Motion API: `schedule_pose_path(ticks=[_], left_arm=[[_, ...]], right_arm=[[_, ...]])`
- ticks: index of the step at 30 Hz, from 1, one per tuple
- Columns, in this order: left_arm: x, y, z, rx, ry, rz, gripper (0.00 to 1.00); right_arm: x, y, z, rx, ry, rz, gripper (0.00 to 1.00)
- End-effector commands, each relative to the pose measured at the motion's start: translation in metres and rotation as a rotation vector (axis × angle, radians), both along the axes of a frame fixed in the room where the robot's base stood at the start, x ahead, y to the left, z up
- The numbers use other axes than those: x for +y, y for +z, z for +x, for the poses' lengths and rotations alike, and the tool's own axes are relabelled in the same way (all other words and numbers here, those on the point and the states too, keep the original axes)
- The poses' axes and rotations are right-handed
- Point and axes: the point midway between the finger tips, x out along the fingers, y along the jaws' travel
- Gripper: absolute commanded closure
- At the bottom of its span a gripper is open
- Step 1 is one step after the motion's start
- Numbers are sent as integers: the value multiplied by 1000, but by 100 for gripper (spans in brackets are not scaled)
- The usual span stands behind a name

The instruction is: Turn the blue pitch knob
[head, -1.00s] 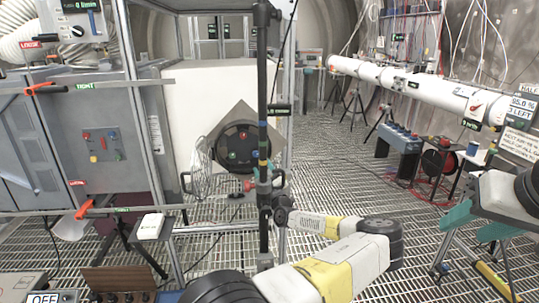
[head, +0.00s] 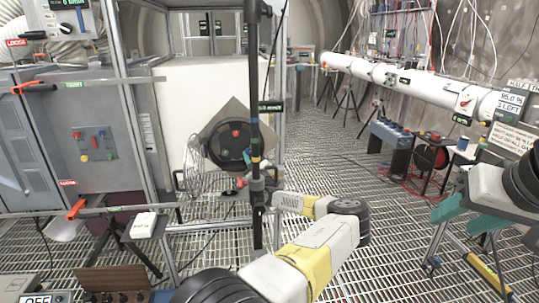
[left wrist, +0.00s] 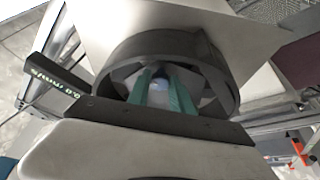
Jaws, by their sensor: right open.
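A round black disc (head: 231,151) with small coloured knobs sits on a grey diamond-shaped plate. Its red knob (head: 236,132) and green knob (head: 222,153) show; the black post covers its right side, so the blue knob is not clear. My left arm bends back toward the disc, with its gripper mostly hidden in the head view. In the left wrist view, my left gripper's teal fingers (left wrist: 160,78) reach inside a black rim (left wrist: 222,72), with a pale bluish thing (left wrist: 159,84) between them; contact is unclear. My right gripper (head: 455,222) is open and empty, far to the right.
A black upright post (head: 254,80) with a 0.0 mm/s sign (head: 270,107) stands in front of the disc. A wire basket (head: 194,168) hangs left of it. Grey cabinets fill the left. A white pipe (head: 410,77) runs along the right wall.

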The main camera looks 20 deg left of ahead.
Motion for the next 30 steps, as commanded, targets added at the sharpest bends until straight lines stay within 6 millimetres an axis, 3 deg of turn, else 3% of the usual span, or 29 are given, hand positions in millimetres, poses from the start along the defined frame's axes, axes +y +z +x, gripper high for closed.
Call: schedule_pose_path(ticks=[1, 3, 17, 30], left_arm=[[0, 0, 0, 0, -1, 1, 87], [0, 0, 0, 0, -1, 1, 100], [-1, 1, 0, -46, 1, -73, 100], [-2, 3, 1, -228, 1, -370, 100]], right_arm=[[0, 0, 0, 0, 0, 0, 52], [0, 0, 0, 0, 0, 0, 52], [0, 0, 0, 0, 0, 0, 52], [0, 0, 0, 0, 0, 0, 52]])
